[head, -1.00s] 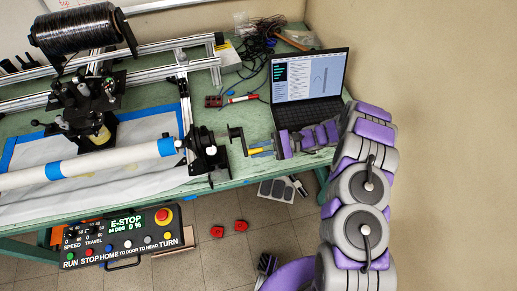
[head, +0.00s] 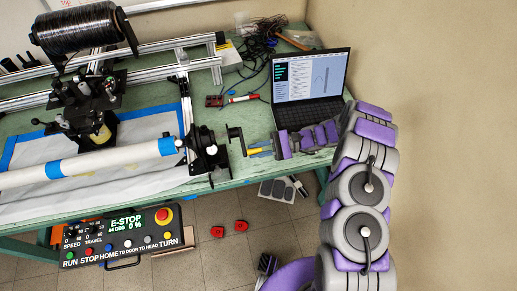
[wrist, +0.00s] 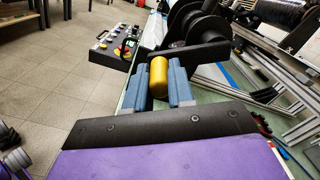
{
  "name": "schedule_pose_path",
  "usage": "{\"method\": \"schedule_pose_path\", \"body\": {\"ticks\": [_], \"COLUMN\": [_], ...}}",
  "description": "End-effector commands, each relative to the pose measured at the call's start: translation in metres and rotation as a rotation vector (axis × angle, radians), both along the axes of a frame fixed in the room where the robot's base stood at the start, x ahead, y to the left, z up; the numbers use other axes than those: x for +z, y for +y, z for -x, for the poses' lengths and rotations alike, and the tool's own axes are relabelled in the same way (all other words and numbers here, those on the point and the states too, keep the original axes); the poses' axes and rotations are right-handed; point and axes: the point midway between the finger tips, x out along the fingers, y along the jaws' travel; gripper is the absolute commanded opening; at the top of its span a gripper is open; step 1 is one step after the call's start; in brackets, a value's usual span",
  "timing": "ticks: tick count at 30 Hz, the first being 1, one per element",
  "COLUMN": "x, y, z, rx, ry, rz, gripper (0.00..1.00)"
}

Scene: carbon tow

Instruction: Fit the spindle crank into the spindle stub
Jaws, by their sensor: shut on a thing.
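The spindle crank (head: 236,140) is black with a yellow handle, which also shows in the wrist view (wrist: 158,77). My gripper (head: 261,149) is shut on this handle, with a blue finger (wrist: 181,88) on each side of it. The crank's black arm (wrist: 188,58) extends beyond the fingers toward the black spindle end (head: 207,156) at the end of the white tube. In the head view the crank is just right of this end. The stub itself is not clearly visible, and I cannot tell whether the crank touches it.
A laptop (head: 310,85) stands open on the green table (head: 250,172) behind my gripper. A red marker (head: 243,98) and cables lie near it. The control box (head: 122,236) with an E-STOP display is at the table's front. Two red objects lie on the floor.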

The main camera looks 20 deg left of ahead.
Motion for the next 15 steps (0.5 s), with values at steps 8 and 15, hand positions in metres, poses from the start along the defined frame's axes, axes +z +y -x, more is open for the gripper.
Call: {"method": "schedule_pose_path", "body": {"ticks": [8, 15], "x": [0.0004, 0.0001], "y": [0.0001, 0.0028], "z": [0.0000, 0.0017], "rx": [0.001, 0.001], "ry": [0.000, 0.000], "rz": [-0.001, -0.001], "gripper": [0.00, 0.00]}}
